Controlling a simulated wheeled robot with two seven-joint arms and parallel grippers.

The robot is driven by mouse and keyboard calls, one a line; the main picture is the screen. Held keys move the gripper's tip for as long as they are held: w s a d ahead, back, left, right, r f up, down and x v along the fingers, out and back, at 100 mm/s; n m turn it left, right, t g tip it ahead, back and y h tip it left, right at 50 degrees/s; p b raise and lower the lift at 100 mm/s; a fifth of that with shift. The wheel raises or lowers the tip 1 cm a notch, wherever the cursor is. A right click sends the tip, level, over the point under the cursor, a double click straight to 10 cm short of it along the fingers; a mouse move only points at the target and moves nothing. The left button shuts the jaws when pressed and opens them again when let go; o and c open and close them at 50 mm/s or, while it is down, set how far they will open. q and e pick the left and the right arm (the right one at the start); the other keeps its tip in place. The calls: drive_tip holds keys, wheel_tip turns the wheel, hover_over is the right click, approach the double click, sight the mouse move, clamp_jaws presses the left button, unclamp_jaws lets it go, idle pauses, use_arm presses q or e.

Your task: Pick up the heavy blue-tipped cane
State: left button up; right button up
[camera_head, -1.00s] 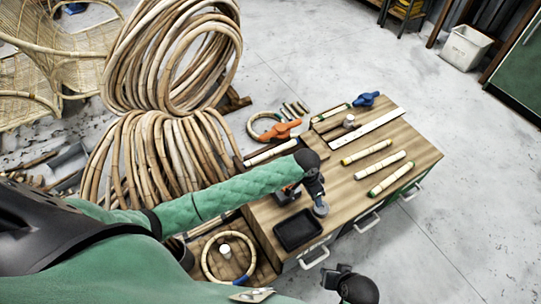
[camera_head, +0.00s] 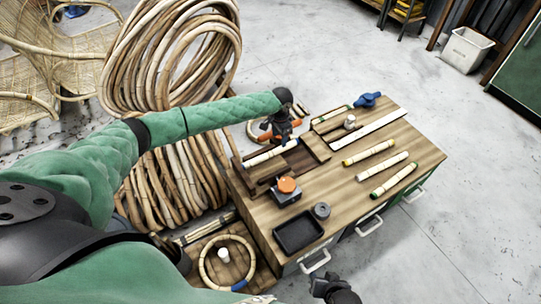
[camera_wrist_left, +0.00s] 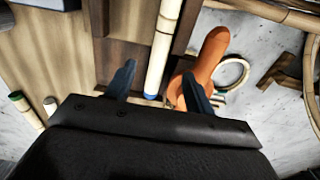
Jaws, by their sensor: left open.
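The blue-tipped cane (camera_head: 268,154) lies on the workbench's left part, in a wooden holder; it is pale, with a blue band near my left gripper. In the left wrist view the cane (camera_wrist_left: 163,45) runs down the picture, its blue end (camera_wrist_left: 151,96) close to the gripper body. My left gripper (camera_head: 281,133) is over that blue end. In the wrist view its two fingers (camera_wrist_left: 158,80) are apart, with the cane showing between them and nothing gripped. Whether they are level with the cane is unclear. My right gripper (camera_head: 322,285) is low near the bench front; its jaws are unclear.
An orange-handled clamp (camera_wrist_left: 208,58) lies close beside the cane, near the right finger. Several other canes (camera_head: 381,166) lie on the right of the bench (camera_head: 345,205). A black tray (camera_head: 298,231) and an orange-knobbed device (camera_head: 287,186) stand nearer. Rattan coils (camera_head: 165,170) stand left.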

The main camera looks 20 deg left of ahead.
sight(270, 154)
use_arm(q)
wheel_tip(270, 154, down, 2)
drive_tip(key=shift+w+f, duration=0.1)
drive_tip(key=shift+w+d+f, duration=0.15)
drive_tip(key=shift+f, duration=1.25)
drive_tip(key=shift+w+d+f, duration=0.1)
drive_tip(key=shift+f, duration=1.25)
drive_tip(key=c, duration=1.1)
drive_tip(key=shift+r, duration=0.15)
